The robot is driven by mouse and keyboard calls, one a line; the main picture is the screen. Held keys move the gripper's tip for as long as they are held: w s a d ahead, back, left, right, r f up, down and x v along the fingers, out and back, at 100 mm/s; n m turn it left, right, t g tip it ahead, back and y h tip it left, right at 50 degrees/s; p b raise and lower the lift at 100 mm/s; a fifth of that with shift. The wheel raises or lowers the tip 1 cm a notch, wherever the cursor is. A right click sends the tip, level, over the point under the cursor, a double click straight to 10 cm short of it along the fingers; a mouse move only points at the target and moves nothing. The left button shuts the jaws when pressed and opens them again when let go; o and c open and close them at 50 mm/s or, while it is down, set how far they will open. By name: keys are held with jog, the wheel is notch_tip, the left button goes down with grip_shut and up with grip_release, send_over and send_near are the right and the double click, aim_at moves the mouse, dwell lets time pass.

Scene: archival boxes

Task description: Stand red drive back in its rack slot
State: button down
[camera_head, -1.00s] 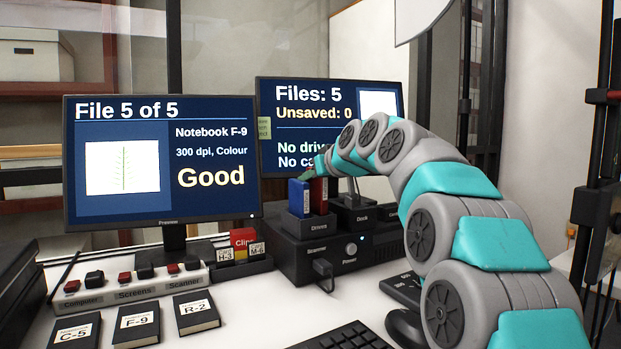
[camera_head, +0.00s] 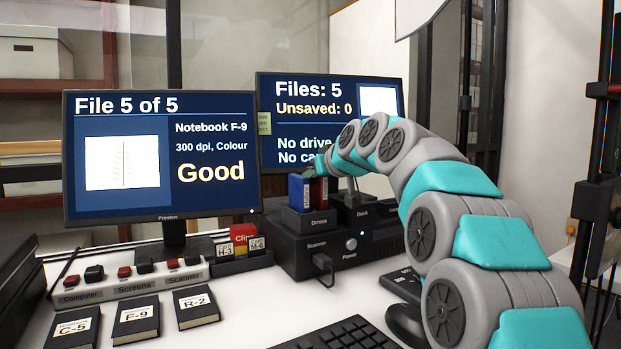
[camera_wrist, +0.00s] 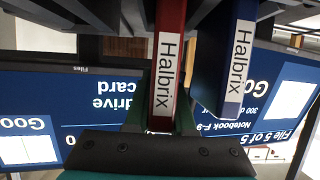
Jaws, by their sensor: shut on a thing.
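The red drive (camera_head: 319,190) stands upright at the Drives rack (camera_head: 307,221), just right of the blue drive (camera_head: 299,194). My gripper (camera_head: 322,170) is shut on the red drive's upper end. In the wrist view, which is upside down, the red drive (camera_wrist: 168,65) with its "Halbrix" label sits between my fingers, and the blue drive (camera_wrist: 236,60) stands beside it with a gap. The red drive's lower end is at the dark rack; I cannot tell if it touches the slot's bottom.
The Dock (camera_head: 357,212) is right of the rack, on the black scanner box (camera_head: 318,258). Two monitors (camera_head: 162,155) stand behind. Notebooks (camera_head: 136,318), a switch strip (camera_head: 130,284), a keyboard (camera_head: 340,334) and a mouse (camera_head: 405,322) lie in front.

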jog(key=shift+f+b, duration=0.4)
jog(key=shift+f, duration=0.1)
jog(key=c, duration=0.7)
grip_release()
jog(key=shift+v, duration=3.9)
